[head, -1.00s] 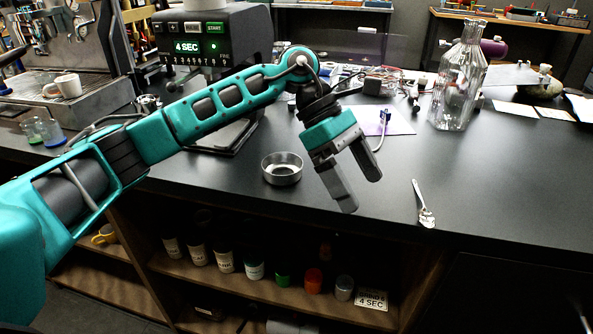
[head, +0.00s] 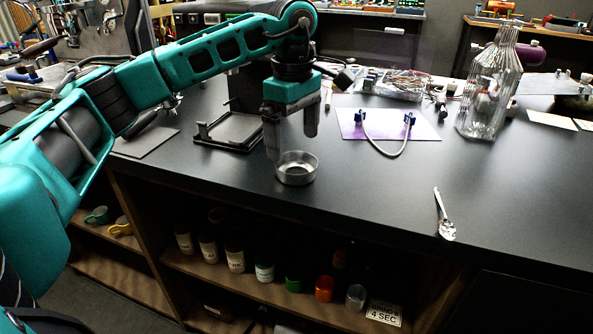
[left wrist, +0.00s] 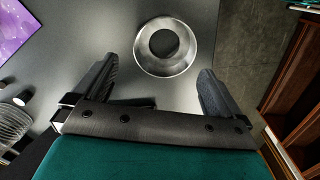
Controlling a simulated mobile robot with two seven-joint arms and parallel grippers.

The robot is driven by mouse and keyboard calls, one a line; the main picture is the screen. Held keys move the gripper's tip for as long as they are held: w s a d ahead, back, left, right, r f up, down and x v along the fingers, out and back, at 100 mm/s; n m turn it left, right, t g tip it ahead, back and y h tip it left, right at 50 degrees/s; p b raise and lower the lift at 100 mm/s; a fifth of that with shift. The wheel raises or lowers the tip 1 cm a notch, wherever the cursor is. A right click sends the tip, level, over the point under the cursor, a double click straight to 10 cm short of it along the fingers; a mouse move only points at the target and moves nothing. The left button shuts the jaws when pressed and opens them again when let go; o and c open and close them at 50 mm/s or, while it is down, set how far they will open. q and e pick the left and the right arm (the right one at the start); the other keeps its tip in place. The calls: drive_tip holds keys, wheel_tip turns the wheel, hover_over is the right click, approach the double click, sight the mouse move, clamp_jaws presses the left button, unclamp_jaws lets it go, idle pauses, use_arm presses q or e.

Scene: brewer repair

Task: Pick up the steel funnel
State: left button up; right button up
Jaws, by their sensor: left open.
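The steel funnel (head: 296,168) is a small round silver ring-like cup. It sits upright on the black counter near its front edge. My left gripper (head: 292,142) points down just above and behind the funnel, with its fingers spread and nothing between them. In the left wrist view the funnel (left wrist: 166,46) lies ahead of the open left gripper (left wrist: 156,80), roughly centred between the two fingers and apart from them. My right gripper is not in view.
A spoon (head: 444,214) lies on the counter (head: 375,190) to the right. Behind are a purple sheet (head: 385,124) with a cable, a glass bottle (head: 490,85) and a black tray (head: 233,131). The shelf (head: 190,262) below holds several jars.

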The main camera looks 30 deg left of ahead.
sight(295, 160)
use_arm(q)
drive_tip(key=f, duration=0.5)
drive_tip(key=shift+s+d+f+b, duration=0.2)
drive_tip(key=shift+s+d+b, duration=0.05)
drive_tip(key=shift+d+b, duration=0.1)
drive_tip(key=c, duration=0.9)
